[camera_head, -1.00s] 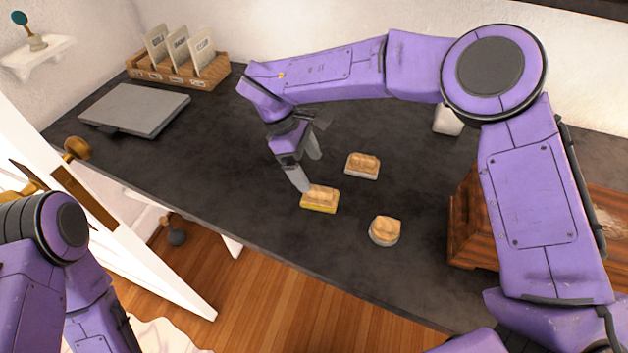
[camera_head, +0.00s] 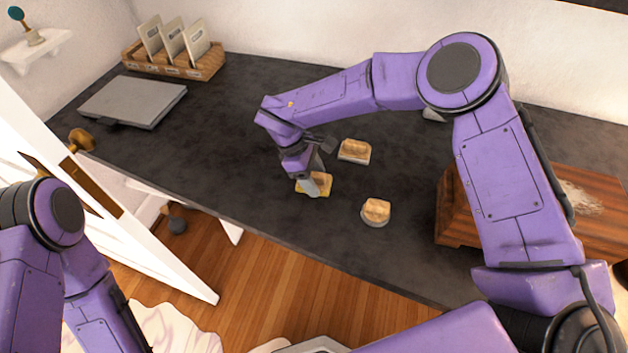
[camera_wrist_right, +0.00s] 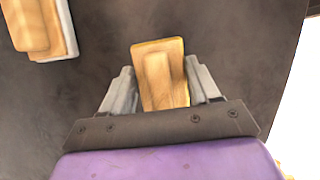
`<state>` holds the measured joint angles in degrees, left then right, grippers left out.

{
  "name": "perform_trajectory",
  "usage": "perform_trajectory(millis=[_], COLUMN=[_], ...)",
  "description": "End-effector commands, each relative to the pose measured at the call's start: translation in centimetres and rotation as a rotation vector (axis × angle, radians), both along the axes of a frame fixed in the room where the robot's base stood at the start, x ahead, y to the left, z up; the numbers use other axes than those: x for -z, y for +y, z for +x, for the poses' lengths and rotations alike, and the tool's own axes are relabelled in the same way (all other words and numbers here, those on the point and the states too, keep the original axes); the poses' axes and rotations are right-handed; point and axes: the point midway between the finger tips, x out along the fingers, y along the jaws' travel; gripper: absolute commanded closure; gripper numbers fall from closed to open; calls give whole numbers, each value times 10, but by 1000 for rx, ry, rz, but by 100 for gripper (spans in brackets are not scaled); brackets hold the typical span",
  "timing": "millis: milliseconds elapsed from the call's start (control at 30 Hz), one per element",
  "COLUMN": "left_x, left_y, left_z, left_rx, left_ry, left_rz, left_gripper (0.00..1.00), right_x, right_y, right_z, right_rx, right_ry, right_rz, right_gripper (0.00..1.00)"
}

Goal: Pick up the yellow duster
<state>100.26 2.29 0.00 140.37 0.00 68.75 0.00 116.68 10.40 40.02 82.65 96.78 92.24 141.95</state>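The yellow duster (camera_head: 325,188), a wooden-topped block with a yellow base, lies on the dark counter near its front edge. My right gripper (camera_head: 313,184) is lowered over it and partly hides it in the head view. In the right wrist view the duster (camera_wrist_right: 160,75) lies between the two grey fingers of the right gripper (camera_wrist_right: 160,88), with a narrow gap showing at the finger on each side. The fingers are open around it. My left gripper is not in view; only my left arm shows at the lower left.
A white-based duster (camera_head: 354,151) lies behind the yellow one, and a round grey-based one (camera_head: 376,211) to its right. A wooden box (camera_head: 455,210) stands further right. A closed grey laptop-like slab (camera_head: 133,102) and a card holder (camera_head: 175,62) are at the left back.

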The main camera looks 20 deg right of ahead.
Motion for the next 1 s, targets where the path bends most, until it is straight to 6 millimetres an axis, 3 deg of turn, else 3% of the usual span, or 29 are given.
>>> perform_trajectory(millis=[333, 500, 700, 1000], left_x=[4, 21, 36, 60], left_y=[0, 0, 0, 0], left_z=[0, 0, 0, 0], left_rx=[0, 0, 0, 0], left_ry=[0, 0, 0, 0], left_rz=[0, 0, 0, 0], left_gripper=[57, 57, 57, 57], right_x=[-4, -31, -86, -120], right_y=[0, 2, 30, 75], right_z=[1, -1, -39, -99], right_rx=[-1, -2, -4, -4], right_ry=[-2, -5, -6, -1], right_rz=[0, 2, 1, -1], right_gripper=[70, 70, 70, 70])
